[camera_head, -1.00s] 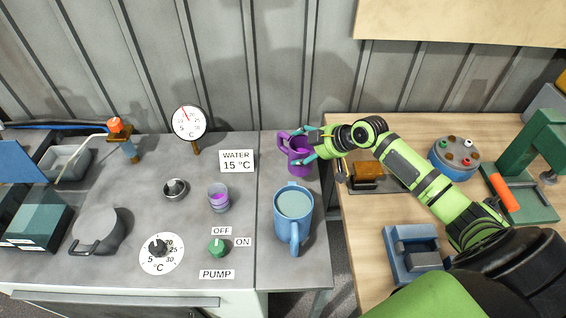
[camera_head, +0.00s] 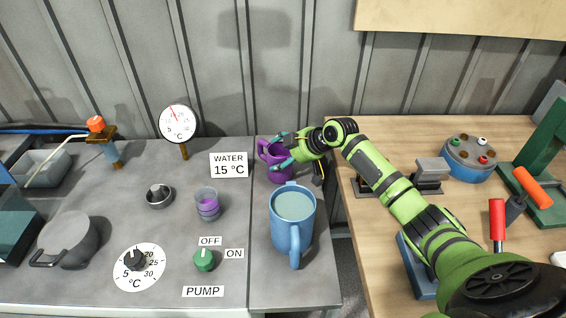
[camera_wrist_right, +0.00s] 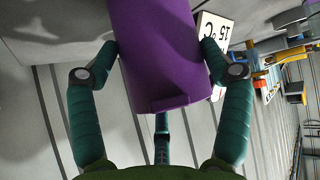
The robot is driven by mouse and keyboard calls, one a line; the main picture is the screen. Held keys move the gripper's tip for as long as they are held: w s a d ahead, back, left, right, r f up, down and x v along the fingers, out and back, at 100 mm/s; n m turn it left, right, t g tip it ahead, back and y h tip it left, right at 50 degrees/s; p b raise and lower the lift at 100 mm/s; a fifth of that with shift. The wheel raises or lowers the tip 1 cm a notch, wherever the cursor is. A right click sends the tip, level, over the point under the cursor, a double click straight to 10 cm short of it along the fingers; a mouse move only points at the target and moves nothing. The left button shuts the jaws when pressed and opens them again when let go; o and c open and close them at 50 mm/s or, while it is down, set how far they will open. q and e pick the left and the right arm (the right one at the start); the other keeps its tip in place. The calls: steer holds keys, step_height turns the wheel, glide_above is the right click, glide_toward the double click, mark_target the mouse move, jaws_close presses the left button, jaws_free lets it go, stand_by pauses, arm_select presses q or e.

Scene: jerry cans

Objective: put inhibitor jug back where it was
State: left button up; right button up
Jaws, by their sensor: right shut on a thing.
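The purple jug (camera_head: 277,163), which I take to be the inhibitor jug, is at the back of the narrow grey counter section, behind the blue jug (camera_head: 291,222). My right gripper (camera_head: 284,151) is shut on it from the right. In the right wrist view the purple jug (camera_wrist_right: 165,60) sits between the teal fingers (camera_wrist_right: 160,55). I cannot tell whether its base touches the counter. The blue jug is upright and holds pale liquid. My left gripper is not in view.
The water sign (camera_head: 229,165) stands just left of the purple jug. A small cup with purple liquid (camera_head: 207,203), a dial gauge (camera_head: 179,123) and the green pump knob (camera_head: 204,260) are on the counter. A wooden bench (camera_head: 390,220) with tools lies to the right, across a gap.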

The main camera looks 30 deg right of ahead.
steer(key=shift+f, duration=0.1)
steer(key=o, duration=1.6)
steer(key=shift+f, duration=0.1)
steer(key=shift+r+p, duration=0.3)
steer(key=shift+p, duration=0.05)
steer(key=p+v, duration=1)
steer(key=v, duration=0.1)
steer(key=shift+s+d+r, duration=0.2)
steer(key=shift+s, duration=0.1)
